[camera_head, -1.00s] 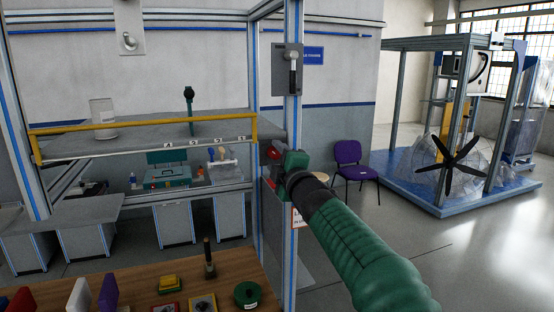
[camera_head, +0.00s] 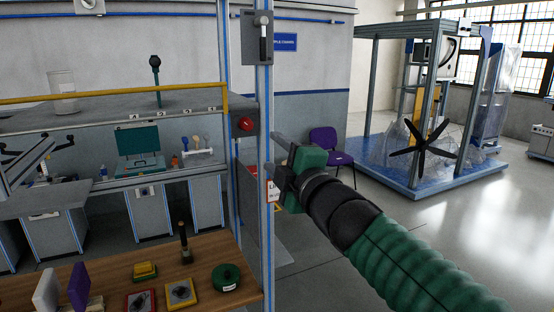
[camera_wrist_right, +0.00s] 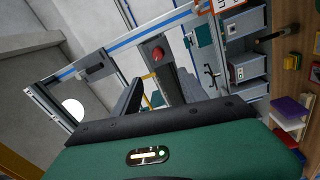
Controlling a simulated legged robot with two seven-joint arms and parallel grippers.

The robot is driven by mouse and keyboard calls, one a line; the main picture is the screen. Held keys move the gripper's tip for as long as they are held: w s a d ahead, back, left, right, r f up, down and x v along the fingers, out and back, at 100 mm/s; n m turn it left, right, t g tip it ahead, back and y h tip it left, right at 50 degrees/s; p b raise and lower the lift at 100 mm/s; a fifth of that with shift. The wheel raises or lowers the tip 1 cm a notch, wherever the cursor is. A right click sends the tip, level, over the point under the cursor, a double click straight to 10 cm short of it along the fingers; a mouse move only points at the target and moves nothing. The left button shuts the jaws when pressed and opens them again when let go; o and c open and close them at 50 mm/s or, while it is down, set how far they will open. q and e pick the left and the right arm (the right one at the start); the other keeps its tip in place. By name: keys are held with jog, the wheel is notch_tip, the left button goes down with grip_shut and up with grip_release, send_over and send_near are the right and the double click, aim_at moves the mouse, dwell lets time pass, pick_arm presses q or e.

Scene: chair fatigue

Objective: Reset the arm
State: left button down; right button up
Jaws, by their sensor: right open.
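My right arm, green and black, reaches in from the lower right of the head view. Its gripper (camera_head: 274,164) is open with nothing between the fingers, overlapping the right side of the blue-striped metal post in the picture. In the right wrist view the two dark fingers (camera_wrist_right: 153,92) are spread apart. A red button (camera_head: 245,124) on a dark box sits on the post, up and left of the gripper; it also shows in the wrist view (camera_wrist_right: 158,54). A grey lever switch box (camera_head: 257,37) is higher on the post. My left gripper is out of view.
A wooden bench (camera_head: 215,258) with coloured blocks and a green roll (camera_head: 226,278) lies at the lower left. A yellow-edged shelf (camera_head: 110,112) stands above it. A purple chair (camera_head: 326,145) and a blue-based fan frame (camera_head: 440,185) stand behind on open floor.

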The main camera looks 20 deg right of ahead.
jog(key=shift+f, duration=0.1)
dwell(0.3)
notch_tip(320, 180, down, 28)
jog(key=s+m+g+h, duration=0.2)
jog(key=s+m+g, duration=0.1)
jog(key=m+g, duration=0.5)
jog(key=s+a+f+m+g, duration=0.1)
jog(key=s+f+m+g, duration=0.3)
jog(key=s+f, duration=0.6)
jog(key=s+a+f+m+g+y, duration=0.1)
jog(key=s+f+m+g, duration=0.3)
jog(key=s+f, duration=0.6)
notch_tip(320, 180, down, 3)
jog(key=shift+a+r, duration=0.2)
jog(key=shift+a, duration=0.45)
